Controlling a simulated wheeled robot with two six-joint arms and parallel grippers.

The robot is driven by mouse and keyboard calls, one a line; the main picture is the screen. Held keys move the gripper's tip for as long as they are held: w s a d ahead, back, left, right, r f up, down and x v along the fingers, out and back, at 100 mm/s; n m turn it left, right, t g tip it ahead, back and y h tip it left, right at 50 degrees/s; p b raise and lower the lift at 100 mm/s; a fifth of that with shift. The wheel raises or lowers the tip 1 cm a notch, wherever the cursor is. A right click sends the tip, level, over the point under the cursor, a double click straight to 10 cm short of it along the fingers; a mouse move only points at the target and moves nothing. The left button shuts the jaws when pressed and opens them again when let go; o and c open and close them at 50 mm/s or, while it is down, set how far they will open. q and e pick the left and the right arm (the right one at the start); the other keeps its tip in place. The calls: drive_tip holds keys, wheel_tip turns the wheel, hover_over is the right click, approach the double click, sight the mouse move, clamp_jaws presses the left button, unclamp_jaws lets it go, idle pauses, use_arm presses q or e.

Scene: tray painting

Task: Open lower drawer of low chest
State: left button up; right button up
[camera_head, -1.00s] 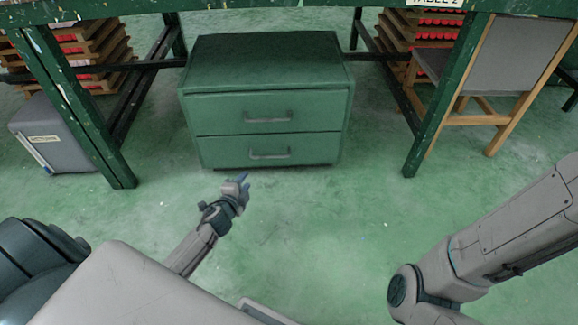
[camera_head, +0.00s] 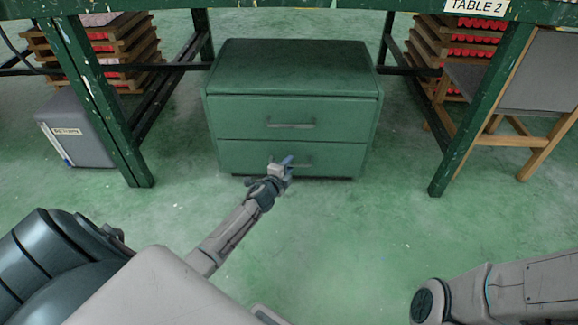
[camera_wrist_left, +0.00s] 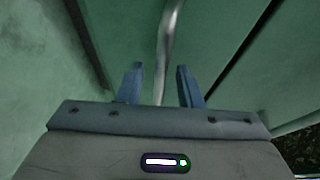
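The low chest (camera_head: 290,60) is green and stands on the floor under the table, with two drawers that look shut. The lower drawer (camera_head: 240,158) has a metal bar handle (camera_head: 302,166), partly hidden behind my left gripper in the head view. My left gripper (camera_head: 286,162) is at that handle. In the left wrist view the handle (camera_wrist_left: 168,45) runs between the two blue fingers of the left gripper (camera_wrist_left: 160,80), which stand apart with gaps to the bar. The upper drawer has its own handle (camera_head: 291,125). My right gripper is out of view.
Green table legs (camera_head: 480,110) stand on both sides of the chest. A grey box (camera_head: 80,130) is at left and a wooden chair (camera_head: 530,80) at right. Racks of trays (camera_head: 125,50) stand behind. The green floor (camera_head: 370,225) in front is clear.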

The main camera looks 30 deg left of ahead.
use_arm(q)
drive_tip(key=shift+w+f, duration=0.1)
drive_tip(key=shift+w, duration=0.4)
clamp_jaws()
drive_tip(key=shift+s, duration=0.1)
drive_tip(key=s+d+b, duration=0.1)
drive_tip(key=s+d, duration=0.5)
drive_tip(key=s, duration=0.4)
drive_tip(key=s+d+b, duration=0.1)
drive_tip(key=s+d, duration=0.5)
drive_tip(key=s, duration=0.4)
drive_tip(key=shift+s+d, duration=0.15)
drive_tip(key=shift+d, duration=0.05)
